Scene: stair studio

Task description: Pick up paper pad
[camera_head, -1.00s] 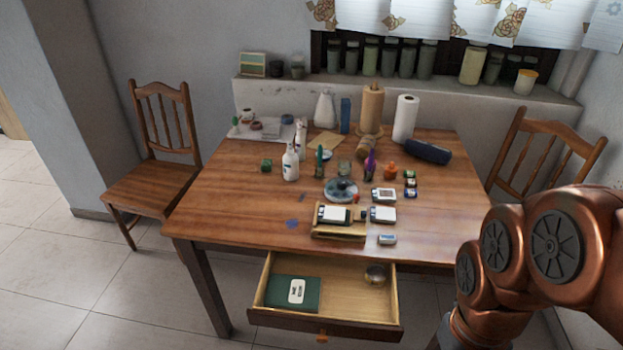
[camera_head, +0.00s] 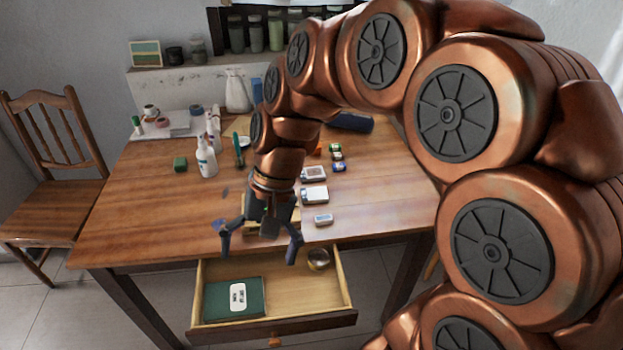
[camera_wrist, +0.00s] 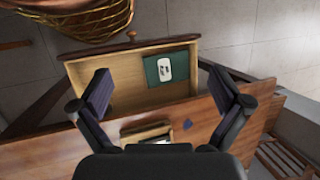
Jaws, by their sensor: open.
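A dark green pad (camera_head: 222,302) with a white label lies flat in the left part of the open drawer; I take it for the paper pad. In the wrist view the green pad (camera_wrist: 155,78) lies in the drawer, between and beyond my fingers. My gripper (camera_head: 259,254) points down with its fingers spread and empty, above the table's front edge and the back of the drawer. In the wrist view my gripper (camera_wrist: 158,85) is open, with nothing between the fingers. The pad is fully visible in the head view.
The open drawer (camera_head: 337,320) also holds a round metallic object (camera_head: 318,259) at its back right. On the table (camera_head: 130,215), a wooden tray (camera_wrist: 128,137) sits partly behind my gripper; white boxes, bottles and jars stand around it. A chair (camera_head: 62,170) stands at the left.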

